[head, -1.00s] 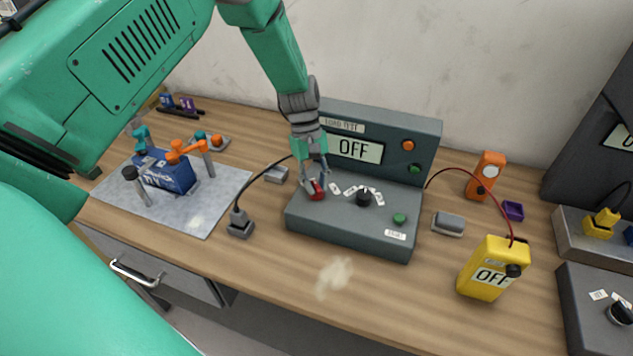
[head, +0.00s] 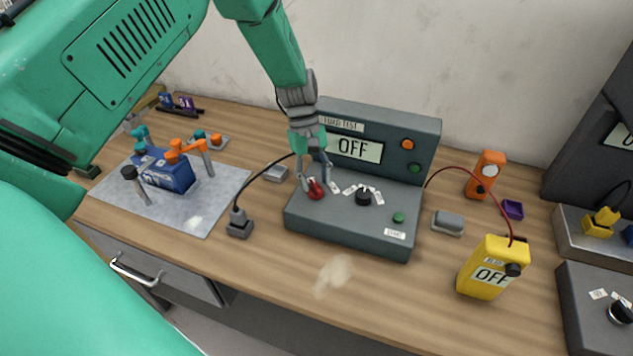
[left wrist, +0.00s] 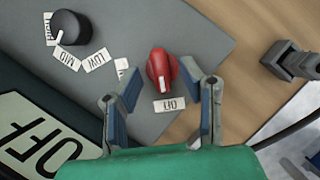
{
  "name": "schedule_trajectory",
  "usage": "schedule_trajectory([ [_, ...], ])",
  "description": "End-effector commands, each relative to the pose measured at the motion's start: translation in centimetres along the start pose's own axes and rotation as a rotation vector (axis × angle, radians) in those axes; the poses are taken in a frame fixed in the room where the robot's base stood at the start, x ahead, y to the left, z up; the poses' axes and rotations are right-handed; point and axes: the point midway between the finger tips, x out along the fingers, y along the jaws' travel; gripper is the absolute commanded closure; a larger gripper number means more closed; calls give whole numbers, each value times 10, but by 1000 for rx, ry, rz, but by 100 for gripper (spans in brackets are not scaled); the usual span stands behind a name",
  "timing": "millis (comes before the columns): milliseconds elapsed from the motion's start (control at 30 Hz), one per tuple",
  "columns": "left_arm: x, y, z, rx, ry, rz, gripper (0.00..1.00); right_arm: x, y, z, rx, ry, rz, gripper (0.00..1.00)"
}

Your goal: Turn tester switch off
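The grey load tester (head: 350,229) stands on the bench, its display (head: 352,149) reading OFF. Its red switch knob (head: 315,189) is at the left of the sloped front panel. In the left wrist view the red knob (left wrist: 162,70) has a white pointer line directed at a small label (left wrist: 169,104) beside it. My left gripper (head: 315,172) is over the knob. In the left wrist view my left gripper (left wrist: 160,94) has its fingers spread, one on each side of the knob, with visible gaps. Right gripper is not in view.
A black dial (head: 363,197) and a green button (head: 398,218) share the panel with the knob. A black cable ends in a grey plug block (head: 240,224) left of the tester. A yellow meter (head: 490,268) reading OFF and an orange device (head: 486,175) stand to the right.

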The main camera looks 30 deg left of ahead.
Motion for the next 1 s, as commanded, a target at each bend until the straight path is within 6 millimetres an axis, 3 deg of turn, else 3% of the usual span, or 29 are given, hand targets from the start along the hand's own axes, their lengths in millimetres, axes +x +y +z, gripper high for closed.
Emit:
schedule_trajectory([
  [300,-67,2,-2,0,2,4,66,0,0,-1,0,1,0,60],
  [500,-97,2,-3,0,1,1,66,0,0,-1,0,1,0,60],
  [700,-108,2,-3,-1,0,0,66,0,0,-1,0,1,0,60],
  [1000,-108,2,-2,-1,-1,-1,66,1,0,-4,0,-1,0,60],
])
